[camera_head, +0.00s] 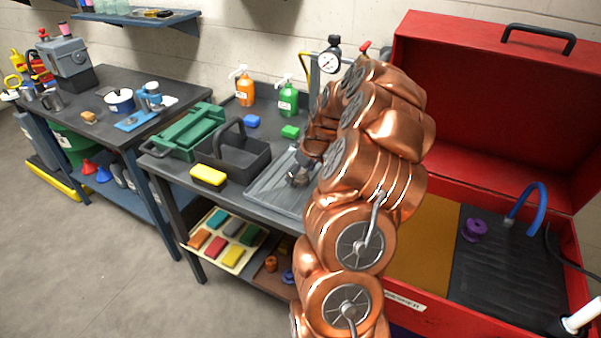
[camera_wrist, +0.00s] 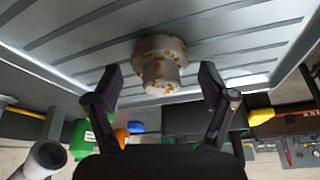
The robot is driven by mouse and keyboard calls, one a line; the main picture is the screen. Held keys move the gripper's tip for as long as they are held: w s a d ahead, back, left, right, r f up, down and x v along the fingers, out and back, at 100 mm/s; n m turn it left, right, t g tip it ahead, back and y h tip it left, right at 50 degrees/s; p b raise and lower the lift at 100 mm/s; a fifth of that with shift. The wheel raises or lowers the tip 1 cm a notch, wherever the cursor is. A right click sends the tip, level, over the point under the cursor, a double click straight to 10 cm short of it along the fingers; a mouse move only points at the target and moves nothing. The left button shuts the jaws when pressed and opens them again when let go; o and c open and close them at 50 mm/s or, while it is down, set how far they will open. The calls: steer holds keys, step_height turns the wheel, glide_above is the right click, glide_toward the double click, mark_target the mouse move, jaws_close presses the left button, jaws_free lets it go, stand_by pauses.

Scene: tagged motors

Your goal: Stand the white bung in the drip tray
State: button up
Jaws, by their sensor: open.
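The white bung (camera_wrist: 160,62), speckled with orange-brown spots, stands on the grey ridged drip tray (camera_wrist: 235,30) in the wrist view. Its wider end is against the tray and its narrower end faces the camera. My gripper (camera_wrist: 161,80) is open, with one finger on each side of the bung and a visible gap on both sides. In the head view my gripper (camera_head: 300,176) is low over the drip tray (camera_head: 262,194), which lies on the dark bench. I cannot make out the bung there; my arm and gripper cover much of the tray.
A black caddy (camera_head: 233,158) and a yellow sponge (camera_head: 208,176) are left of the tray. Green (camera_head: 288,98) and orange (camera_head: 245,90) spray bottles stand behind. A red open-lidded washer (camera_head: 480,120) is at right, with a purple bung (camera_head: 476,229) inside.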

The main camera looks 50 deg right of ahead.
steer(key=b+v, duration=0.3)
steer(key=v, duration=0.9)
steer(key=s+a+r+n+g+y, duration=0.1)
steer(key=s+a, duration=0.2)
steer(key=a, duration=1.1)
steer(key=s+a+r+n+g, duration=0.1)
steer(key=s+a+g, duration=0.15)
steer(key=a, duration=1.05)
steer(key=s+a+f+g, duration=0.1)
steer(key=s+a, duration=0.2)
steer(key=s, duration=0.3)
steer(key=s+a+f+m, duration=0.1)
steer(key=s+a, duration=0.3)
steer(key=s, duration=0.3)
steer(key=s+a+f+g+h, duration=0.1)
steer(key=s+a, duration=0.2)
steer(key=s, duration=0.4)
steer(key=shift+s+a+f+m+g, duration=0.2)
steer(key=shift+f+m+g, duration=0.1)
steer(key=shift+m+g, duration=0.1)
